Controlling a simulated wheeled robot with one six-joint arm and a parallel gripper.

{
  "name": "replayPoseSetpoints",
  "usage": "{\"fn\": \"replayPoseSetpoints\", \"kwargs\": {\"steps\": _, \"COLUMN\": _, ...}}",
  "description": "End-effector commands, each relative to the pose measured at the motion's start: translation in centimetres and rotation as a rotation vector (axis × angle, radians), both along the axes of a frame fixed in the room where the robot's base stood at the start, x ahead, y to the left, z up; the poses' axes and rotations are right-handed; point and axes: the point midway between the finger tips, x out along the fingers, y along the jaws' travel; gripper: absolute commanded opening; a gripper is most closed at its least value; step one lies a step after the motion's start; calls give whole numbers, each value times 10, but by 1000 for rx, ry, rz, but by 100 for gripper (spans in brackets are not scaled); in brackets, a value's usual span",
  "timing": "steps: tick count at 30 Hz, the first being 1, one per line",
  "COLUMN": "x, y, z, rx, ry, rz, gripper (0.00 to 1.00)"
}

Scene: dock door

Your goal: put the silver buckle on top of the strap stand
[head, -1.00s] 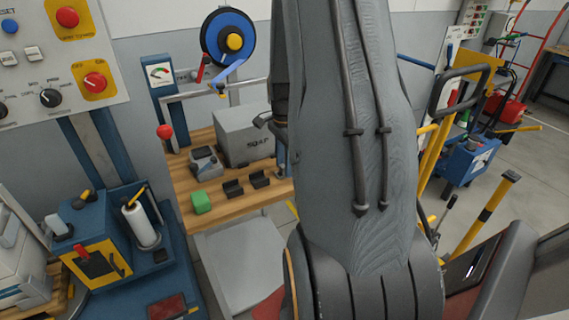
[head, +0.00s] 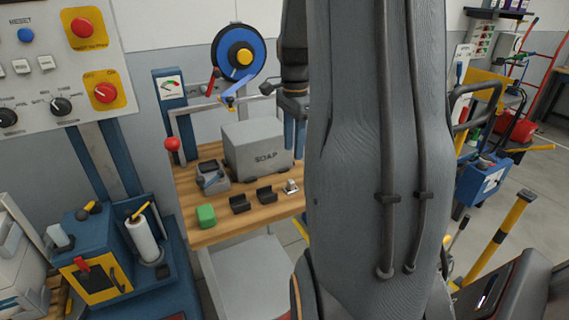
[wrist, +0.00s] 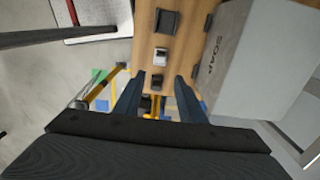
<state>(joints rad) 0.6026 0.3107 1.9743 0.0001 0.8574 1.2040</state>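The silver buckle (head: 291,186) rests near the right end of a row on the wooden table; it also shows in the wrist view (wrist: 160,56). My gripper (head: 295,138) is above the table, over the buckle's side of the soap box. In the wrist view its two blue fingers (wrist: 157,98) are wide apart with nothing held. The buckle lies ahead of the fingertips, not between them. A blue reel (head: 220,50) with a blue strap hangs on a post behind the table. I cannot tell for certain which thing is the strap stand.
The wooden table (head: 230,228) holds a grey soap box (head: 258,150), a grey device (head: 212,178), a green block (head: 206,216) and two black pieces (head: 240,204). A small dark piece (wrist: 157,82) is close to the buckle. A red-knobbed lever (head: 173,145) stands at the table's left.

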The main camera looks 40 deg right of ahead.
Motion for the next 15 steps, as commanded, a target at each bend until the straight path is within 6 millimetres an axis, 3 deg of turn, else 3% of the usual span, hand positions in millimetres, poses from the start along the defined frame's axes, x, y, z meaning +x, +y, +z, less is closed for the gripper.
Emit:
{"fn": "replayPoseSetpoints", "kwargs": {"steps": 4, "x": 1, "y": 6, "z": 2, "rx": 0, "ry": -1, "rz": 30, "gripper": 37}}
{"fn": "replayPoseSetpoints", "kwargs": {"steps": 7, "x": 3, "y": 35, "z": -3, "rx": -3, "ry": -5, "rz": 170, "gripper": 37}}
{"fn": "replayPoseSetpoints", "kwargs": {"steps": 11, "x": -1, "y": 107, "z": -17, "rx": -13, "ry": -18, "rz": 543, "gripper": 37}}
{"fn": "replayPoseSetpoints", "kwargs": {"steps": 15, "x": -25, "y": 190, "z": -35, "rx": -31, "ry": -33, "rz": 1032, "gripper": 37}}
